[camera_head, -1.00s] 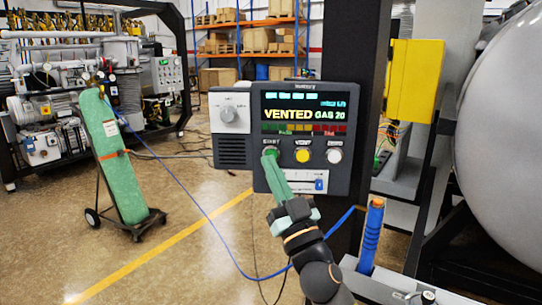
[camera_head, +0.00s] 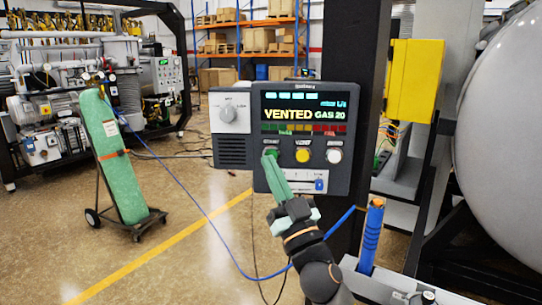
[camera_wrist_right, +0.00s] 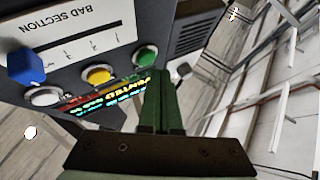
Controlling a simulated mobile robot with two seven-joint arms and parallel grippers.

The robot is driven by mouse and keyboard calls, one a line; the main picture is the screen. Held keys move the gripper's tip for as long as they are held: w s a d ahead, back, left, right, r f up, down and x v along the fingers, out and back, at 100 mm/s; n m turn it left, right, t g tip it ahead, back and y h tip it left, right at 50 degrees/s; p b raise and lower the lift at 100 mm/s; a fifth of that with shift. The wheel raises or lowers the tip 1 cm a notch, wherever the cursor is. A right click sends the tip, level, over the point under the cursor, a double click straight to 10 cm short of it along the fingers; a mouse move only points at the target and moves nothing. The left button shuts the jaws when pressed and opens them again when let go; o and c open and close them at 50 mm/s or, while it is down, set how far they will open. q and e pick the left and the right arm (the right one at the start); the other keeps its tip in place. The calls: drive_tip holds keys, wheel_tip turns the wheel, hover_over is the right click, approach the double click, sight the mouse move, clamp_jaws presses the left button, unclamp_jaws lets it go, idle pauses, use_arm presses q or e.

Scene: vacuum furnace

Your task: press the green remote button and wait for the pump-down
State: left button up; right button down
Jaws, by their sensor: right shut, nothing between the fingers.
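The control box (camera_head: 305,138) is dark grey, on a black post, and its screen reads "VENTED GAS 20". Its green button (camera_head: 271,151) is at the left of a row with a yellow button (camera_head: 303,155) and a white button (camera_head: 334,155). My right gripper (camera_head: 268,160) is shut and empty, its green fingertips at the green button and partly covering it. In the right wrist view the green button (camera_wrist_right: 146,56) shows just beyond the fingertips (camera_wrist_right: 158,72); I cannot tell whether they touch. My left gripper is not in view.
A slider (camera_head: 319,183) sits below the buttons and a knob unit (camera_head: 230,116) left of the screen. A blue-wrapped handle (camera_head: 371,238) stands right of my arm. A green cylinder on a cart (camera_head: 121,170) stands left. The floor between is mostly clear.

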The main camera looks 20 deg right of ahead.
drive_tip(key=shift+w+d, duration=0.15)
drive_tip(key=shift+w, duration=0.25)
drive_tip(key=shift+w+d, duration=0.15)
drive_tip(key=shift+w, duration=0.2)
idle(0.6)
drive_tip(key=shift+s, duration=0.1)
drive_tip(key=shift+s+a, duration=0.3)
drive_tip(key=shift+s, duration=0.35)
drive_tip(key=shift+s, duration=0.1)
drive_tip(key=s, duration=0.1)
drive_tip(key=s+a, duration=0.1)
drive_tip(key=s, duration=0.1)
drive_tip(key=s+a+p, duration=0.1)
drive_tip(key=shift+s, duration=0.25)
